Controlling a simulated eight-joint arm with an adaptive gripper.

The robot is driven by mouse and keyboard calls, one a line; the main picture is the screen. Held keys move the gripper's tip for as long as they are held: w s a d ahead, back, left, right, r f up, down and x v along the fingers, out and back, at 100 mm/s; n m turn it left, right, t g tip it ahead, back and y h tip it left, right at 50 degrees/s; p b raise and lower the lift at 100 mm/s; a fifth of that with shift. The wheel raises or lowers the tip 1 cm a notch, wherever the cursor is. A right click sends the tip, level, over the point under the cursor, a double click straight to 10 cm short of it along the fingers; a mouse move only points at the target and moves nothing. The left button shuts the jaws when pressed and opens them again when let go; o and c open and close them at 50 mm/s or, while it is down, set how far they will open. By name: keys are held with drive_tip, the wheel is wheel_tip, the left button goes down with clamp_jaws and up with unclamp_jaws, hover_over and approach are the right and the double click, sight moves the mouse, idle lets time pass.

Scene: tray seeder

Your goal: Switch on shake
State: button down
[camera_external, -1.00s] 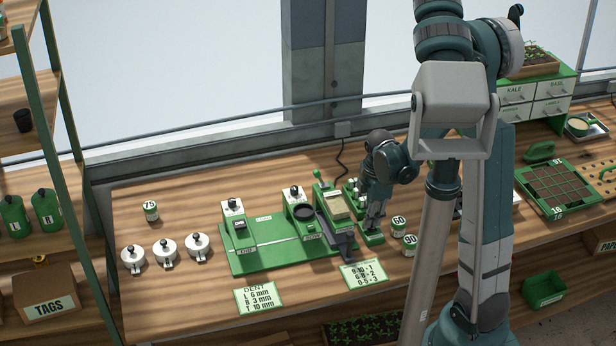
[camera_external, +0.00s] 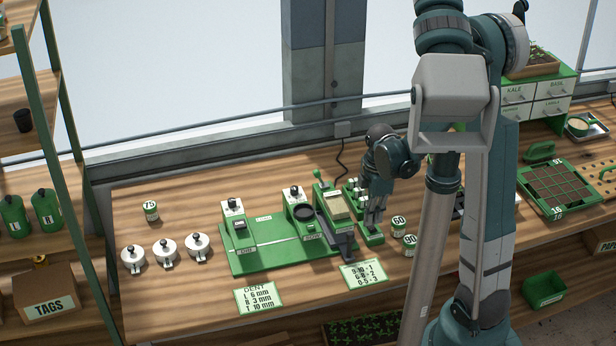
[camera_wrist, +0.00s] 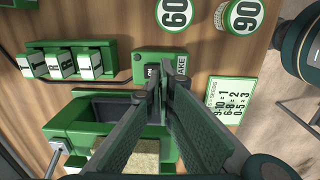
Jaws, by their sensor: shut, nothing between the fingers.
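The shake switch is a small green box (camera_wrist: 152,62) in the wrist view, with a dark plate reading "ON" and a label of which "AKE" shows. My gripper (camera_wrist: 157,88) is shut and empty, with its fingertips together over this box. They cover part of it, so the lever's position and any contact cannot be told. In the external view my gripper (camera_external: 374,230) points down at the green base (camera_external: 371,240) right of the seeder; the switch cannot be made out there.
White lettered keys (camera_wrist: 62,64) sit in a row left of the switch in the wrist view. Tins marked 60 (camera_external: 398,226) and 90 (camera_external: 409,246) stand close to the right. A number card (camera_external: 363,273) lies in front.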

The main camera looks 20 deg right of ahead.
wheel_tip(320, 180, up, 12)
drive_tip(key=w+p, duration=0.1)
drive_tip(key=w, duration=0.1)
idle(0.4)
drive_tip(key=shift+p, duration=0.35)
drive_tip(key=shift+s+d+r+p, duration=0.2)
drive_tip(key=shift+s+r+p, duration=0.1)
drive_tip(key=shift+s+p, duration=0.25)
drive_tip(key=shift+w+f, duration=0.1)
drive_tip(key=shift+f, duration=0.05)
drive_tip(key=shift+f+b, duration=0.45)
drive_tip(key=shift+f, duration=6.4)
drive_tip(key=shift+f, duration=0.1)
